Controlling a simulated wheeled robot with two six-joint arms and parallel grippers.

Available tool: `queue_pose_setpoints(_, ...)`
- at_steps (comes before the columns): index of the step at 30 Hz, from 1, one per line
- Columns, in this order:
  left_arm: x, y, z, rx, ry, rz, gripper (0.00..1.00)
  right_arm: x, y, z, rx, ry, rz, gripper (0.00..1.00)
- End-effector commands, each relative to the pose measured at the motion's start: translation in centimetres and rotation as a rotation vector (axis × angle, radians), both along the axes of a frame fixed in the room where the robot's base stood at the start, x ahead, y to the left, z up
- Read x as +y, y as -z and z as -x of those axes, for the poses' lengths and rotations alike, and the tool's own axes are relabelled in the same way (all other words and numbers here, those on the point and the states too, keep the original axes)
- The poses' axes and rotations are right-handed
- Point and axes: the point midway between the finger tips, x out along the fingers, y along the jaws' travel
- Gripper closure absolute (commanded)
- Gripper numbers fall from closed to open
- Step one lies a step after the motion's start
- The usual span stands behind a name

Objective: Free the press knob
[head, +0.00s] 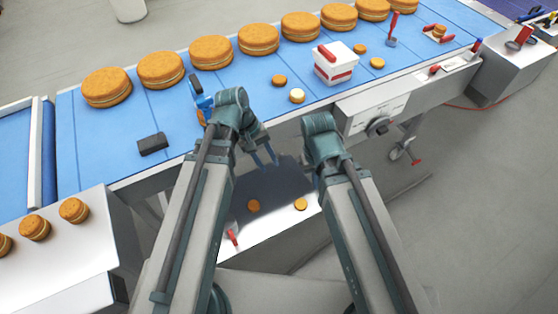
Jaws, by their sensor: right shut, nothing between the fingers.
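A dark round knob (377,126) sits on a pale panel (362,113) on the conveyor's front side, right of my arms. I cannot tell whether it is the press knob, or whether anything jams it. My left gripper (265,158) points down over a dark grey surface, its two thin fingers apart and nothing seen between them. My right gripper (308,161) is mostly hidden behind its own wrist, left of the panel; it is shut and empty. Neither gripper touches the knob.
Large filled rounds (258,39) line the back of the blue conveyor (110,130). A white box with red marks (335,68), a black block (153,144) and a blue tool (200,97) stand on it. Small rounds (300,204) lie below my grippers.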

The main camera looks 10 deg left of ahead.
Motion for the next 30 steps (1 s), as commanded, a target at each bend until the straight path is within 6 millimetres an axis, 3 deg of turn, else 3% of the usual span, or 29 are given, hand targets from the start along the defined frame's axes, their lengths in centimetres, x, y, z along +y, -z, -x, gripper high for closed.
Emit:
queue_pose_setpoints(6, -1.4, -1.0, 2.1, -0.070, 0.262, -0.146, 0.62, 0.0, -2.1, 0.0, 0.000, 0.000, 0.000, 1.00)
queue_pose_setpoints(15, -2.3, -2.3, 3.8, -0.144, 0.573, -0.311, 0.62, 0.0, -3.9, 0.0, 0.000, 0.000, 0.000, 1.00)
queue_pose_setpoints(30, -2.5, -2.9, 4.2, -0.173, 0.712, -0.385, 0.62, 0.0, -4.4, 0.0, 0.000, 0.000, 0.000, 1.00)
